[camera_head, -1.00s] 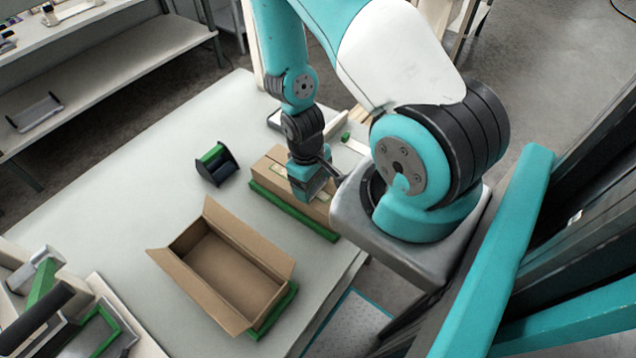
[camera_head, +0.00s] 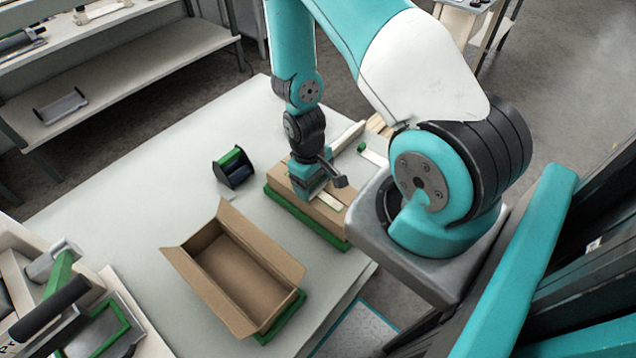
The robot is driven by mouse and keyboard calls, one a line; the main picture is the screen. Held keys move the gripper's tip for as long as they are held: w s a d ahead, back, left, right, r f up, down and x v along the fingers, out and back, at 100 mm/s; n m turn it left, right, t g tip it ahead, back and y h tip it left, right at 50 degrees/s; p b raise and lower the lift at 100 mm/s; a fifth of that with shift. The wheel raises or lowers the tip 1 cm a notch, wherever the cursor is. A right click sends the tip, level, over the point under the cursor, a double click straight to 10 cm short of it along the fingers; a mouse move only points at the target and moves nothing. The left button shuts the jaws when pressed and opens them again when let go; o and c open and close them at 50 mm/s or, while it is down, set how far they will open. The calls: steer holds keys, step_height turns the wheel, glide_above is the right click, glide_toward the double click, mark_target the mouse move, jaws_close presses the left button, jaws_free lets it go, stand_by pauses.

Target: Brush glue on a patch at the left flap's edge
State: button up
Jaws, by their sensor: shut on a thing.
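My gripper (camera_head: 313,188) points down at a brown carton (camera_head: 285,188) on a green base (camera_head: 322,236), near the middle of the table. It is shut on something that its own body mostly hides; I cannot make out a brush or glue. The gripper is low over the carton's top; I cannot tell whether anything touches it. A pale strip (camera_head: 331,201) shows on the carton's top just right of the gripper. The carton's flap edges are partly hidden by the gripper. A second carton (camera_head: 243,268) stands open and empty in front, its flaps spread outward.
A black and green holder (camera_head: 233,167) stands left of the gripper on the grey table (camera_head: 130,185). A small green-ended item (camera_head: 368,152) lies behind the carton. Frames and rollers (camera_head: 75,310) fill the lower left corner. The table's left part is clear.

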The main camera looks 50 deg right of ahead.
steer(key=shift+w+a, duration=0.1)
steer(key=shift+w, duration=3.4)
step_height(320, 180, up, 6)
steer(key=p, duration=0.4)
steer(key=shift+r, duration=0.15)
steer(key=shift+s+f+b, duration=0.1)
steer(key=shift+f+b, duration=1.95)
steer(key=shift+f, duration=0.6)
steer(key=shift+f+b, duration=0.4)
steer(key=shift+f, duration=0.1)
steer(key=shift+s, duration=0.1)
